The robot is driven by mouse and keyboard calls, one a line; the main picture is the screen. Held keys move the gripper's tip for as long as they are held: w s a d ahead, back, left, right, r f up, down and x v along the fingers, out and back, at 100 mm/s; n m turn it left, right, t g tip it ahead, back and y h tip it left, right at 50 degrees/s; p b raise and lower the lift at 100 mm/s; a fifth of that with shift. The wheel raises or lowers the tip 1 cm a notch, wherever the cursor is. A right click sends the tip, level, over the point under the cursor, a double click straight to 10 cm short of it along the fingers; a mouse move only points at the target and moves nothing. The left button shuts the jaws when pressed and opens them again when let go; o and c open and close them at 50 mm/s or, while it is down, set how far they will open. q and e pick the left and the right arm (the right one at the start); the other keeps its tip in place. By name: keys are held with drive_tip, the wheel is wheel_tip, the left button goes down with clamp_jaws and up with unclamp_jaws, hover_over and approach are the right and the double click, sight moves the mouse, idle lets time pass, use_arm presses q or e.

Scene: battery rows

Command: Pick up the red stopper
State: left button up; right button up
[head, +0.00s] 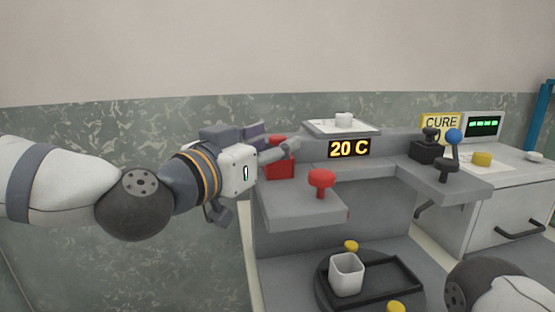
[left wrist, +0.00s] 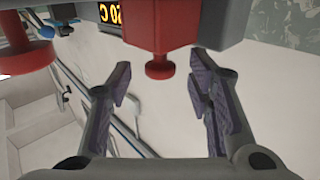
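A small red stopper (head: 278,141) stands upright on a red block (head: 281,168) at the left of the grey bench, partly hidden by my gripper. In the left wrist view, which is upside down, the stopper (left wrist: 159,67) sticks out of the red block (left wrist: 160,25) between my finger pads, with gaps on both sides. My left gripper (head: 272,141) is open and empty at the stopper; its spread fingers also show in the left wrist view (left wrist: 162,88). A larger red mushroom-shaped knob (head: 321,178) stands on the grey ledge. My right gripper is out of view.
A "20 C" display (head: 349,149) and a raised white plate (head: 316,128) stand behind. A dark round tray (head: 372,302) holds a white cup (head: 346,272). Blue-topped (head: 453,136) and black levers stand on the right ledge. Free air lies left of the bench.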

use_arm(q)
clamp_jaws()
drive_tip(key=shift+r, duration=0.35)
wheel_tip(320, 180, up, 3)
drive_tip(key=shift+s+r+p, duration=0.1)
drive_tip(key=shift+r+p, duration=0.05)
drive_tip(key=shift+p, duration=0.25)
drive_tip(key=s+d+r+p, duration=0.2)
drive_tip(key=s+d+r, duration=0.5)
drive_tip(key=s+r, duration=0.2)
drive_tip(key=shift+s+d, duration=0.4)
drive_tip(key=shift+s, duration=0.7)
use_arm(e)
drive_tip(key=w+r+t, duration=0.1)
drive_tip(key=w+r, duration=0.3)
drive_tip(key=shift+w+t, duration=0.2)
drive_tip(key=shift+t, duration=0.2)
